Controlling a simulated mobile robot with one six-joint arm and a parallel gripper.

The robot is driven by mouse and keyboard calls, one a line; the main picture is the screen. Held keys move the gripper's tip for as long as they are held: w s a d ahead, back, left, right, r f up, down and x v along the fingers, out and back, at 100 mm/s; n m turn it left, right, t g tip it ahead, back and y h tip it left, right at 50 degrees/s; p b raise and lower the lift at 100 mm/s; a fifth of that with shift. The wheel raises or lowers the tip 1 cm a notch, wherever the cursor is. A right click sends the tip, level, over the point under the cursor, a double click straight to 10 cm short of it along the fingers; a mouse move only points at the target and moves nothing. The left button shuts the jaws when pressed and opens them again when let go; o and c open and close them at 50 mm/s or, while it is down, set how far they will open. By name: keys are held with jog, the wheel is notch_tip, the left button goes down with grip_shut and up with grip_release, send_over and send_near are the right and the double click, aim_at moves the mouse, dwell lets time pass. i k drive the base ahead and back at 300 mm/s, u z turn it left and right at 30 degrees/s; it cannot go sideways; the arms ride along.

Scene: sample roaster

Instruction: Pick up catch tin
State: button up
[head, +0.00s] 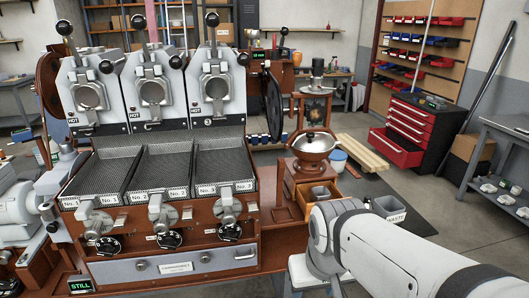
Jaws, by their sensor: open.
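I cannot make out a catch tin for sure in the head view. The sample roaster (120,242) stands at the left and centre, with three mesh trays labelled No. 1, No. 2 and No. 3. A wide metal drawer front (172,267) with a handle sits low in it, and it looks shut. My white arm reaches in from the lower right and bends down near the roaster's right end. My gripper is not visible; it is below the frame or hidden by the arm.
A hand grinder (313,143) with a partly open wooden drawer (321,195) stands right of the roaster. A grey bin (390,208) is behind my arm. A red tool chest (408,128) with an open bottom drawer and a grey side table (506,140) stand further right. Floor between them is mostly clear.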

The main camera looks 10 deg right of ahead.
aim_at(320, 193)
jog(key=z, duration=1.3)
jog(key=k, duration=0.25)
jog(key=u, duration=0.75)
jog(key=i, duration=1.2)
jog(key=u, duration=0.1)
